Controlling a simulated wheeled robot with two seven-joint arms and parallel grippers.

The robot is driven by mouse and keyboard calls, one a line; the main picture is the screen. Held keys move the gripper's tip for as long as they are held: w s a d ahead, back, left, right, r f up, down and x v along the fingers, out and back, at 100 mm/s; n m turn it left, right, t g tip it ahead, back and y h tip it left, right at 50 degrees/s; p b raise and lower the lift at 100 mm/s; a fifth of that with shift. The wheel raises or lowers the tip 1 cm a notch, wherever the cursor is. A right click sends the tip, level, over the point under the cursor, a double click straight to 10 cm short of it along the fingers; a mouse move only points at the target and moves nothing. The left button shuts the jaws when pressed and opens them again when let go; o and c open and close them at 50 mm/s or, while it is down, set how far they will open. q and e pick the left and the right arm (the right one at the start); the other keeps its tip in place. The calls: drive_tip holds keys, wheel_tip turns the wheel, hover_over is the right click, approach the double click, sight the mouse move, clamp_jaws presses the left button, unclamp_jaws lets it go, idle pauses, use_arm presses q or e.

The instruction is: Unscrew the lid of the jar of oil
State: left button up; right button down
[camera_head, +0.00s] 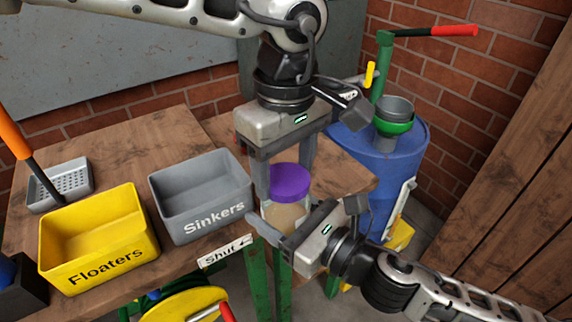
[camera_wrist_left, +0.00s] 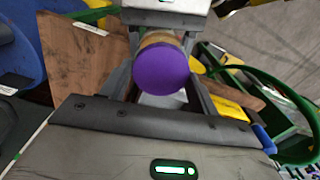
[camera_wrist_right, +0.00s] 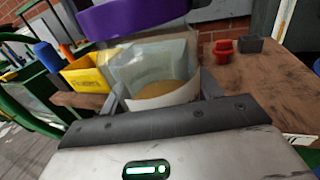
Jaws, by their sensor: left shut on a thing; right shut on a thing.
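The jar of oil (camera_head: 283,216) is a clear jar with amber oil and a pale label, under a wide purple lid (camera_head: 290,182). It is held upright off the right end of the bench. My left gripper (camera_head: 287,187) reaches down from above, its fingers on either side of the lid; the left wrist view shows the lid's top (camera_wrist_left: 160,70) between them. My right gripper (camera_head: 282,212) is shut on the jar's body from the lower right. The right wrist view shows the lid (camera_wrist_right: 130,14) over the glass (camera_wrist_right: 150,62); I cannot tell whether it is loose.
A grey Sinkers bin (camera_head: 203,205) and a yellow Floaters bin (camera_head: 98,250) stand on the wooden bench (camera_head: 150,140) at left. A blue barrel (camera_head: 385,165) with a green, red-handled pump stands close behind at right. A "Shut" sign (camera_head: 226,250) hangs on the bench's front edge.

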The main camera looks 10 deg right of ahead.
use_arm(q)
drive_tip(key=n, duration=0.5)
drive_tip(key=shift+d+r, duration=0.1)
drive_tip(key=shift+d, duration=0.15)
drive_tip(key=n, duration=0.4)
drive_tip(key=shift+a+n, duration=0.1)
drive_tip(key=shift+n, duration=0.3)
drive_tip(key=n, duration=0.7)
drive_tip(key=shift+a+r, duration=0.1)
drive_tip(key=shift+a, duration=0.05)
drive_tip(key=n, duration=0.7)
drive_tip(key=shift+a, duration=0.15)
drive_tip(key=n, duration=0.9)
drive_tip(key=shift+a, duration=0.15)
drive_tip(key=shift+s+r, duration=0.1)
drive_tip(key=shift+r, duration=0.05)
drive_tip(key=shift+s+r, duration=0.1)
drive_tip(key=shift+r, duration=0.85)
